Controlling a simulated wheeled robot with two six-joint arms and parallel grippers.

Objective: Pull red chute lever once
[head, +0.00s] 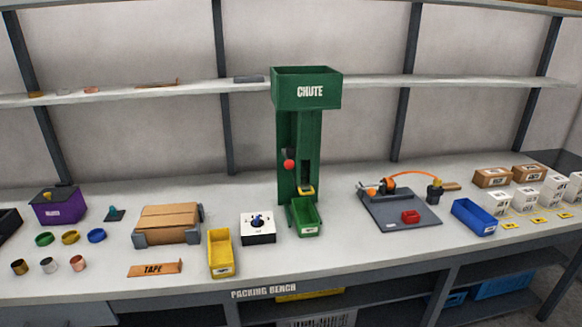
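The green chute (297,140) stands upright at the back middle of the packing bench, with the word CHUTE on its hopper. The red lever knob (289,164) sits on the left part of the chute's front, about halfway up its column. A small yellow piece (305,190) shows at the chute's lower opening. A green bin (304,217) stands on the bench right below that opening. Neither of my grippers shows in the head view.
A grey board (399,207) with a red block lies to the right. Bare bench lies before the green bin. A shelf (180,86) runs behind.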

